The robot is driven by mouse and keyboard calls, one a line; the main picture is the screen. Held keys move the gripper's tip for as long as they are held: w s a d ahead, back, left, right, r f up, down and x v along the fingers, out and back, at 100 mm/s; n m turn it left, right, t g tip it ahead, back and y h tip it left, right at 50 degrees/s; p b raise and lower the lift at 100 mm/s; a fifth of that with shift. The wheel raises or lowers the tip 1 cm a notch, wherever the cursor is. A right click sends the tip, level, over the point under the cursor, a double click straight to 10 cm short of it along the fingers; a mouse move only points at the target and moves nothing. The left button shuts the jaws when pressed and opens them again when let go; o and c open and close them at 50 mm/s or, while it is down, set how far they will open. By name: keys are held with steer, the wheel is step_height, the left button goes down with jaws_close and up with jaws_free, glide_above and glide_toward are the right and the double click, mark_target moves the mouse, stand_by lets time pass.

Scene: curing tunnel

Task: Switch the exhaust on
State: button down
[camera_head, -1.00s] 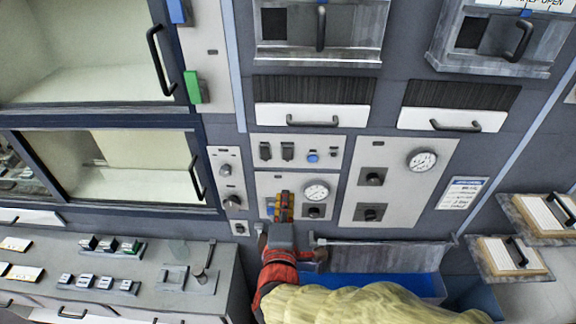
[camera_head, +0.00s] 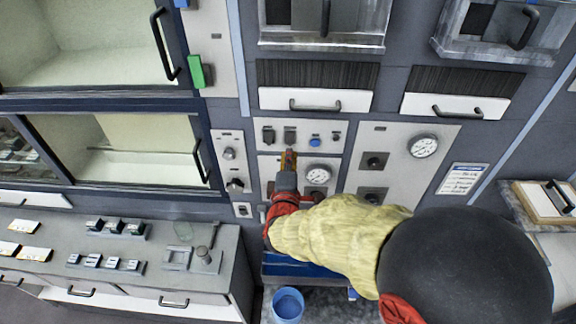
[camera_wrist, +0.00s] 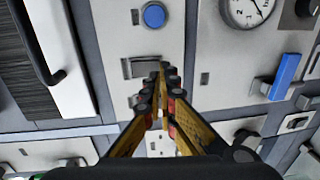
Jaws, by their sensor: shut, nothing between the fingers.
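A pale control panel (camera_head: 303,148) carries two dark switches side by side, a blue button and a small switch at the right. The second dark switch (camera_head: 290,136) shows in the wrist view (camera_wrist: 142,67) just left of my fingertips. The first dark switch (camera_head: 268,136) is partly hidden by a finger in the wrist view. The blue button (camera_head: 315,142) is also in the wrist view (camera_wrist: 153,15). My gripper (camera_head: 289,153) is shut and empty, its tips just below the second switch; contact cannot be told. It also shows in the wrist view (camera_wrist: 163,68). No label marking the exhaust is readable.
A round gauge (camera_head: 318,175) sits right of my gripper on the panel below. A blue lever (camera_wrist: 286,76) shows in the wrist view. A drawer handle (camera_head: 314,105) projects above the switches. A blue bucket (camera_head: 288,305) stands below.

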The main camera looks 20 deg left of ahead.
mark_target(290, 143)
steer(key=x, duration=0.2)
steer(key=shift+w, duration=0.35)
steer(key=shift+w+a, duration=0.1)
steer(key=shift+w+a+f, duration=0.15)
steer(key=shift+w+f, duration=0.1)
steer(key=shift+w, duration=0.2)
steer(key=shift+s, duration=0.1)
